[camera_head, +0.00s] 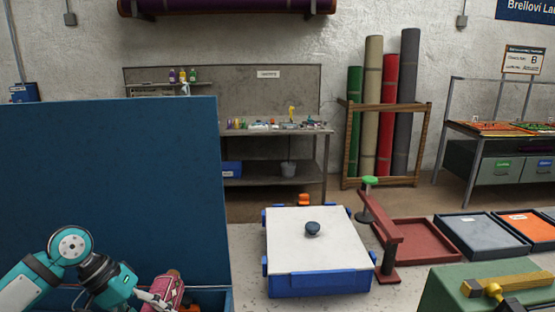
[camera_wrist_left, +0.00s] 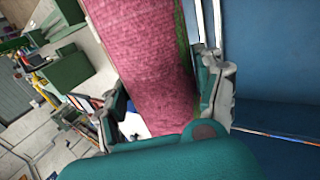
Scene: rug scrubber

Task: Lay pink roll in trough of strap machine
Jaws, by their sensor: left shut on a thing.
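The pink roll (camera_head: 172,288) is at the bottom left of the head view, in front of the tall blue panel. My left gripper (camera_head: 158,297) is shut on it and holds it tilted. In the left wrist view the pink roll (camera_wrist_left: 150,60) fills the space between the two fingers of my left gripper (camera_wrist_left: 163,90), with a green edge along one side. My right gripper is not in view. I cannot tell for sure which thing is the strap machine; a green machine with a brass part (camera_head: 490,288) is cut off at the bottom right. No trough is clearly visible.
The blue panel (camera_head: 110,180) rises beside my left arm, above a blue box edge. A white-topped blue box (camera_head: 318,250) stands mid-table.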

